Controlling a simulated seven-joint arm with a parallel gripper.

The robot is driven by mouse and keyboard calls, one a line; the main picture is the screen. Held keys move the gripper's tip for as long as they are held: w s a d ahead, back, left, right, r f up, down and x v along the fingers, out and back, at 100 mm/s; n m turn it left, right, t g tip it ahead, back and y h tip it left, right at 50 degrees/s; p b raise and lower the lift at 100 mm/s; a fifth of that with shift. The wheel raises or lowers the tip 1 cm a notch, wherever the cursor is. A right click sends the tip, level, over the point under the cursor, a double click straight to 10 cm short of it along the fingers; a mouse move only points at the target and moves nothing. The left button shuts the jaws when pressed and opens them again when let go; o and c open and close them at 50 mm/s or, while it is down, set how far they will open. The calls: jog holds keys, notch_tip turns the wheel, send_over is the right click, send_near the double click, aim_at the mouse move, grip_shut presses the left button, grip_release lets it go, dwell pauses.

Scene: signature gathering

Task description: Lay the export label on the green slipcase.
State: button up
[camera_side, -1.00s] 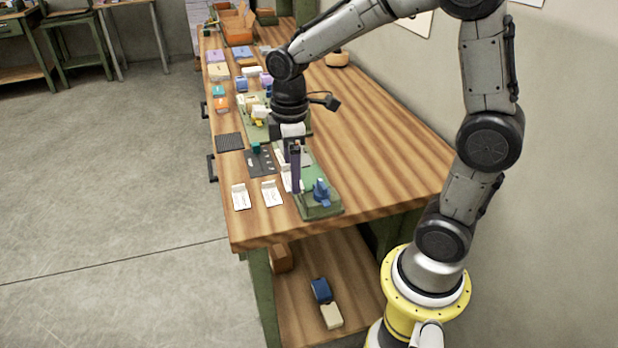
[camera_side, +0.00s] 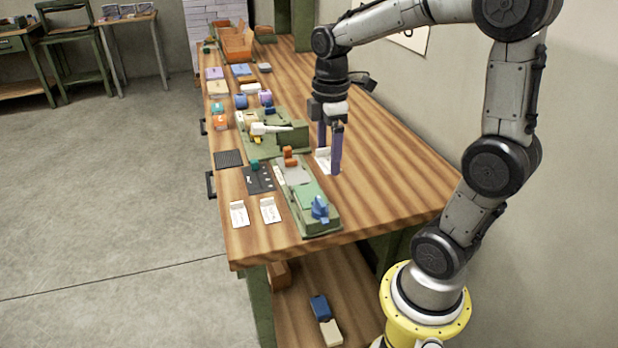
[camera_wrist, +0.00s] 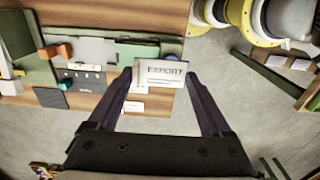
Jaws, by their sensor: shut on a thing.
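The export label is a small white card (camera_side: 323,163) with the word EXPORT legible in the wrist view (camera_wrist: 161,72). My gripper (camera_side: 329,160) is shut on it, with a purple finger at each side in the wrist view (camera_wrist: 159,77). In the side view, the label is in the air to the right of a long green fixture. A flat green block (camera_side: 309,194), also in the wrist view (camera_wrist: 138,52), lies on that fixture between a grey plate and a blue knob. It may be the green slipcase; I cannot tell for certain.
Two white cards (camera_side: 239,214) (camera_side: 270,210) lie near the bench's front edge. An orange knob (camera_side: 289,157) and the blue knob (camera_side: 319,208) stand up from the fixture. A dark tray (camera_side: 258,180) is left of it. The bench's right side is clear wood.

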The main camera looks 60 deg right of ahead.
send_over(310, 193)
notch_tip(310, 193, down, 6)
jog(key=shift+r, duration=0.1)
jog(key=shift+w+d+f, duration=0.1)
jog(key=shift+w+f, duration=0.1)
jog(key=shift+f, duration=1.6)
jog(key=shift+f, duration=0.1)
jog(key=shift+f, duration=0.3)
jog(key=shift+f, duration=0.2)
jog(key=o, duration=0.9)
jog(key=shift+o, duration=0.9)
jog(key=shift+s+f, duration=0.1)
